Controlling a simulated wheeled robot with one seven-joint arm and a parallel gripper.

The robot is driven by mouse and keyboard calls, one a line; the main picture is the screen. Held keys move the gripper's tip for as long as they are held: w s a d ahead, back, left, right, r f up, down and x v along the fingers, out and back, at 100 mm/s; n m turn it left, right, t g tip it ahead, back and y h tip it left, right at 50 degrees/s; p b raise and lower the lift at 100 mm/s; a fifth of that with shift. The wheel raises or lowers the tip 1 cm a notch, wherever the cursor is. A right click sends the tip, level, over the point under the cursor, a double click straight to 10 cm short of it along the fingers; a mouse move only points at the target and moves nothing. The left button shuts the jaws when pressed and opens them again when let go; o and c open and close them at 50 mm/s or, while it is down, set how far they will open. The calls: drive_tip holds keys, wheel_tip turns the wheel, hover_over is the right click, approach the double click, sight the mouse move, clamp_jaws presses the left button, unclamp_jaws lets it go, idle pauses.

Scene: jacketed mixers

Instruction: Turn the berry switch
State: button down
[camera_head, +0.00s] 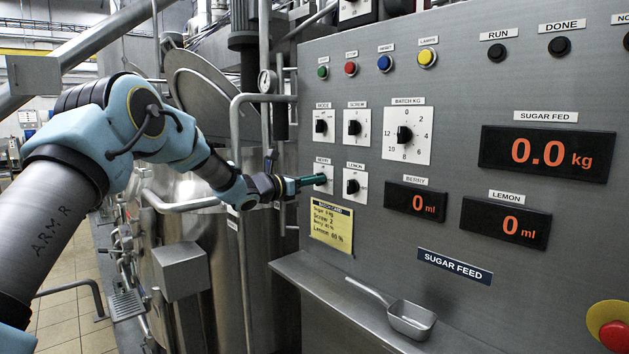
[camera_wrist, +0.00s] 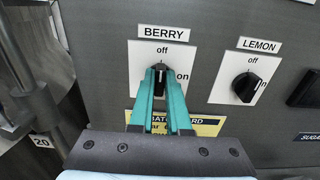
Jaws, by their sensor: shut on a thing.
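The berry switch is a black knob (camera_wrist: 160,77) on a white plate (camera_wrist: 178,56) under the label BERRY in the wrist view, with "off" above and "on" to the right. Its upper tip points up toward "off". My gripper (camera_wrist: 161,72) has green fingers closed on either side of the knob. In the head view my gripper (camera_head: 312,181) reaches the berry plate (camera_head: 323,170) from the left, and its fingers hide the knob there. The BERRY display (camera_head: 417,201) reads 0 ml.
The lemon switch (camera_wrist: 246,87) is close on the right and points near "off". The yellow batch card (camera_head: 331,228) is just below. A steel shelf (camera_head: 330,290) with a scoop (camera_head: 408,318) juts out lower down. A steel vessel (camera_head: 225,270) stands left of the panel.

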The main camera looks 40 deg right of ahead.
drive_tip(key=shift+f+b, duration=0.15)
drive_tip(key=shift+b, duration=0.4)
drive_tip(key=m+b, duration=0.9)
drive_tip(key=b, duration=0.5)
drive_tip(key=m+b, duration=0.8)
drive_tip(key=b, duration=0.5)
drive_tip(key=shift+s+f+m+b, duration=0.15)
drive_tip(key=shift+m+b, duration=0.25)
drive_tip(key=c, duration=0.9)
unclamp_jaws()
drive_tip(key=shift+a, duration=0.1)
